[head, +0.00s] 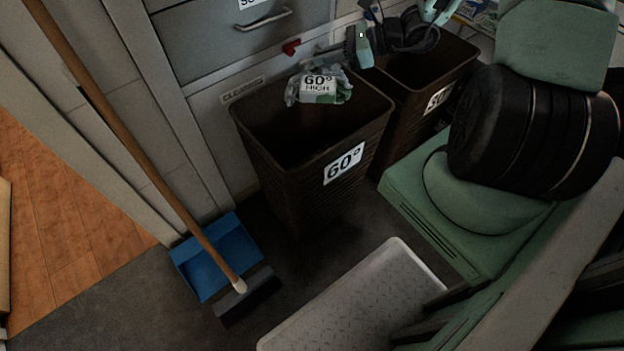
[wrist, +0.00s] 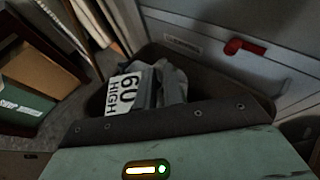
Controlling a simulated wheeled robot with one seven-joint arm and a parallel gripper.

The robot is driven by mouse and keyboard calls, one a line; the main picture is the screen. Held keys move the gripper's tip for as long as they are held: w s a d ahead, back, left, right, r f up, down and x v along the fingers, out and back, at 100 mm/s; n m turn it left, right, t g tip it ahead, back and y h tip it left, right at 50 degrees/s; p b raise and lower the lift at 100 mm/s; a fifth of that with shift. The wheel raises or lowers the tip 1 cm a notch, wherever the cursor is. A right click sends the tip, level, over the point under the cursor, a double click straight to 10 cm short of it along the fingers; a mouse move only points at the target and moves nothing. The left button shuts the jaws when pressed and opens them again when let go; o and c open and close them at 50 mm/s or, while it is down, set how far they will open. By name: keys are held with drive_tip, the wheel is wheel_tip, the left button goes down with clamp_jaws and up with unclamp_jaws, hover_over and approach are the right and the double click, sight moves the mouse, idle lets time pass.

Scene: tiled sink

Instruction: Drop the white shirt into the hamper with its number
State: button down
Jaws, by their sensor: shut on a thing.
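The white shirt (head: 303,88) is a crumpled whitish-grey bundle with a tag reading "60° HIGH". My gripper (head: 334,66) is shut on it and holds it over the open mouth of the brown hamper (head: 318,188) marked "60°". The shirt (wrist: 174,83) also shows in the wrist view, beyond the dark edge of my gripper (wrist: 160,113), with the hamper's rim around it. The fingertips are largely hidden by the cloth and the gripper body. The hamper's inside is dark.
A second brown hamper (head: 425,112) stands to the right, its label partly hidden. A grey drawer front (head: 225,45) and a red handle (head: 291,47) are behind.

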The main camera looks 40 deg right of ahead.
drive_tip(key=b, duration=0.1)
drive_tip(key=f+b, duration=0.1)
drive_tip(key=b, duration=0.1)
drive_tip(key=shift+w+d+f, duration=0.15)
drive_tip(key=shift+d+f, duration=0.1)
wheel_tip(320, 180, down, 6)
drive_tip(key=b, duration=0.5)
drive_tip(key=shift+r+b, duration=0.15)
drive_tip(key=shift+b, duration=0.15)
drive_tip(key=c, duration=1.4)
unclamp_jaws()
drive_tip(key=shift+c, duration=0.2)
drive_tip(key=shift+d, duration=0.1)
drive_tip(key=p+v, duration=0.4)
drive_tip(key=v, duration=1.3)
drive_tip(key=shift+s+p, duration=0.3)
drive_tip(key=shift+p, duration=0.05)
drive_tip(key=shift+r, duration=0.15)
